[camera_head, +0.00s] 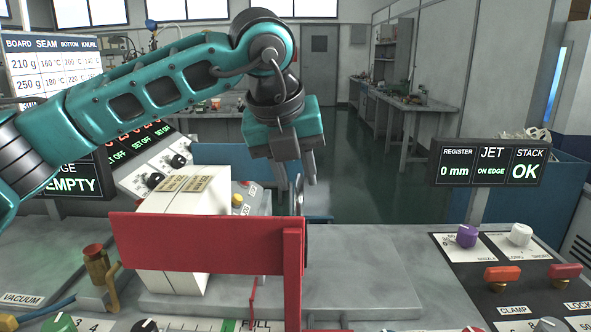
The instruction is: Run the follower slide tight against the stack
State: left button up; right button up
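A white block-like stack (175,245) stands on the grey machine bed behind a long red rail (200,243), which hides part of it. The red rail ends at the right in a red upright (292,280). Contact with the plate is unclear. My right gripper is not in view.
A right display (488,166) reads register 0 mm, jet on edge, stack OK. A left display (65,185) shows EMPTY. The bed right of the upright (365,270) is clear.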

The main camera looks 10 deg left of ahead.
pick_arm(q)
grip_shut()
dwell(0.3)
jog(key=s+a+b, duration=0.1)
jog(key=a+b, duration=0.2)
jog(key=a, duration=0.4)
jog(key=shift+s+a, duration=0.2)
jog(key=shift+s, duration=0.05)
jog(key=shift+o, duration=0.3)
grip_release()
jog(key=shift+o, duration=0.7)
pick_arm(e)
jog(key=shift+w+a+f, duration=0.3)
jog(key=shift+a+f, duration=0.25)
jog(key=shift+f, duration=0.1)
pick_arm(q)
jog(key=shift+r, duration=0.1)
